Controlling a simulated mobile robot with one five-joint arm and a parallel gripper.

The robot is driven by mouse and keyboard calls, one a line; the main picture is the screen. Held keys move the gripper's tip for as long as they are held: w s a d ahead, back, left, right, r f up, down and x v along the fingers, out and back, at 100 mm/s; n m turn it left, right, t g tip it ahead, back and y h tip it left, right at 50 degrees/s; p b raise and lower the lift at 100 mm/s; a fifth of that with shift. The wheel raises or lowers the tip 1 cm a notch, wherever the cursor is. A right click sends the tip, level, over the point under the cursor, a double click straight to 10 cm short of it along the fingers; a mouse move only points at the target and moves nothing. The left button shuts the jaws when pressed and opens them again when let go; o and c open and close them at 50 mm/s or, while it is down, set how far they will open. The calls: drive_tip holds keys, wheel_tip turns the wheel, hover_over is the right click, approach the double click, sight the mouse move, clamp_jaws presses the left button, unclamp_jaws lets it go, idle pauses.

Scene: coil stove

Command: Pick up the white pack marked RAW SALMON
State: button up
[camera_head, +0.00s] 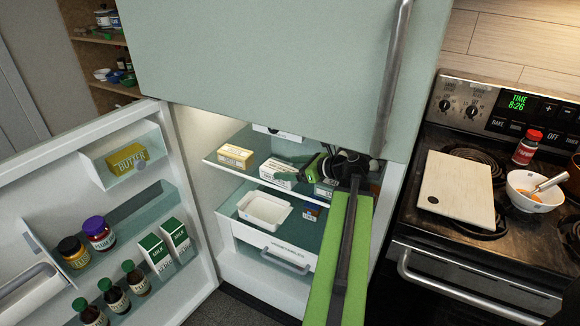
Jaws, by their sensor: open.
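My gripper (312,168), green and black, reaches into the open fridge over its upper shelf (223,168). Its jaws are open, at the right end of a white pack (278,173) with dark print. I cannot tell whether they touch it. The print is too small to read, so I cannot confirm RAW SALMON. A white and yellow pack (235,156) lies farther left on the same shelf.
The fridge door (75,150) stands open at left, holding butter, jars, bottles and cartons. Below the shelf, a drawer (275,252) has a white tray (264,211) above it. The stove at right carries a cutting board (457,187), a bowl (535,191) and a red jar (527,147).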

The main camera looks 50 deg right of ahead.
sight(279, 168)
drive_tip(key=b+x, duration=0.2)
drive_tip(key=x, duration=0.4)
drive_tip(key=shift+d+f+b, duration=0.1)
drive_tip(key=shift+d+b, duration=0.05)
drive_tip(key=shift+b, duration=0.15)
drive_tip(key=shift+w+f, duration=0.15)
drive_tip(key=shift+w, duration=0.45)
drive_tip(key=shift+a, duration=0.2)
drive_tip(key=c, duration=1.8)
